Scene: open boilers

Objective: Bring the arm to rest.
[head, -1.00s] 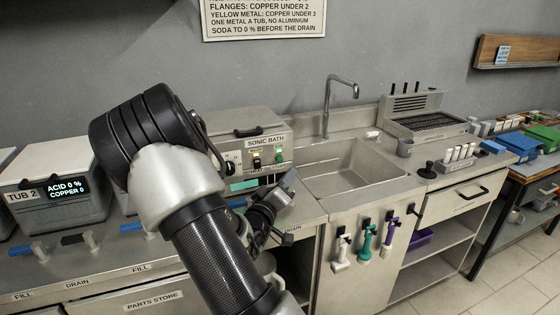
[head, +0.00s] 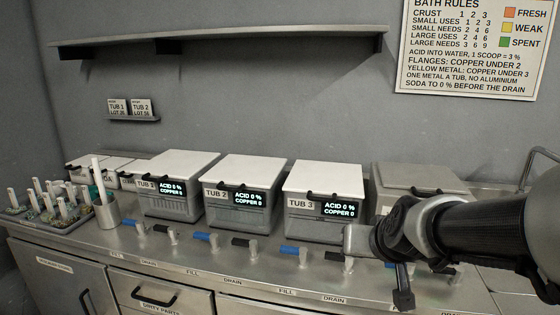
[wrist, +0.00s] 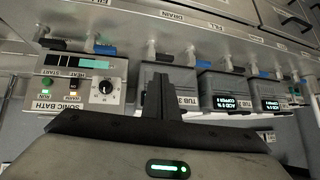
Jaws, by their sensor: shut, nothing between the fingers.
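My arm (head: 470,235) reaches in from the right of the head view, in front of the sonic bath and just right of tub 3 (head: 322,190). In the wrist view my gripper (wrist: 161,85) has its two dark fingers together, with nothing between them. The wrist picture is upside down. There the sonic bath (wrist: 92,82) is at left and the tubs (wrist: 225,92) are to the right of the fingers. No touch with either can be made out.
Tub 1 (head: 178,185) and tub 2 (head: 240,190) stand left of tub 3, lids closed, displays reading zero. Blue and black valve handles line the counter's front. A rack of small parts (head: 50,205) and a cup (head: 107,212) stand at left. A shelf (head: 220,42) runs above.

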